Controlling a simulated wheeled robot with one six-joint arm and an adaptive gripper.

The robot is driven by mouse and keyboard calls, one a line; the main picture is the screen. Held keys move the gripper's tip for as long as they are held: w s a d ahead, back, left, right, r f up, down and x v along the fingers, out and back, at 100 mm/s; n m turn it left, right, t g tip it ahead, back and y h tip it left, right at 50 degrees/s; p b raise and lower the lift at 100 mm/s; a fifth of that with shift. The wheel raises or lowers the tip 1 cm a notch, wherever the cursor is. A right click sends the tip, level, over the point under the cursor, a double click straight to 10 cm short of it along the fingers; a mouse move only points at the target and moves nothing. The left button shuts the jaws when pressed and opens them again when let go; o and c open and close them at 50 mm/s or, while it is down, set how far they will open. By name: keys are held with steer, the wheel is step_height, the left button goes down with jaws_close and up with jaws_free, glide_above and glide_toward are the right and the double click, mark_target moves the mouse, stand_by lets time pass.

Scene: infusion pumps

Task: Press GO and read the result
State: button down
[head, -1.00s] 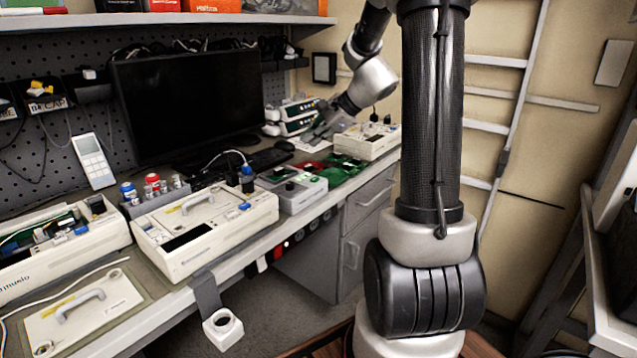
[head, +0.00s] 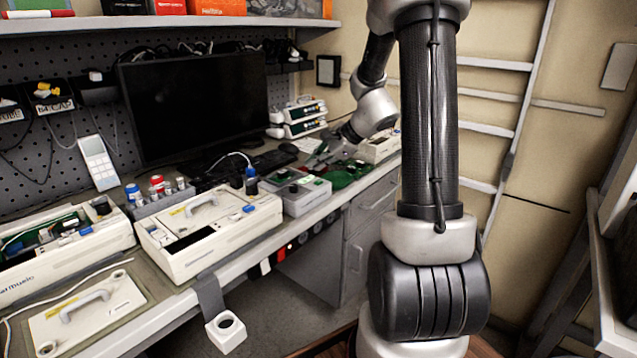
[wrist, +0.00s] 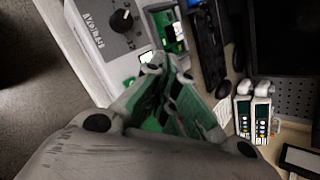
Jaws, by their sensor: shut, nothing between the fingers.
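A grey box with a dark, knobbed top (head: 300,190) stands on the bench near the front edge, right of the open white pump. In the wrist view, a grey box with a black knob and printed lettering (wrist: 115,25) lies beyond my fingers. I cannot make out a GO label or a result. My gripper (head: 325,160) is above the bench, right of and behind the grey box, near a green circuit board (head: 350,172). Its fingers show in the wrist view (wrist: 165,68), shut and empty, apart from the knob.
White pump housings (head: 205,230) line the bench to the left. Stacked small pumps (head: 303,118) and a monitor (head: 195,100) stand behind. Another white device (head: 378,148) stands at the bench's right end. A white holder (head: 225,330) hangs off the front edge.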

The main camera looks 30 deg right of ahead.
steer(key=shift+f, duration=1.1)
stand_by(0.6)
steer(key=shift+f, duration=0.4)
steer(key=shift+f, duration=0.4)
stand_by(0.6)
steer(key=shift+r, duration=0.85)
steer(key=shift+r, duration=2.5)
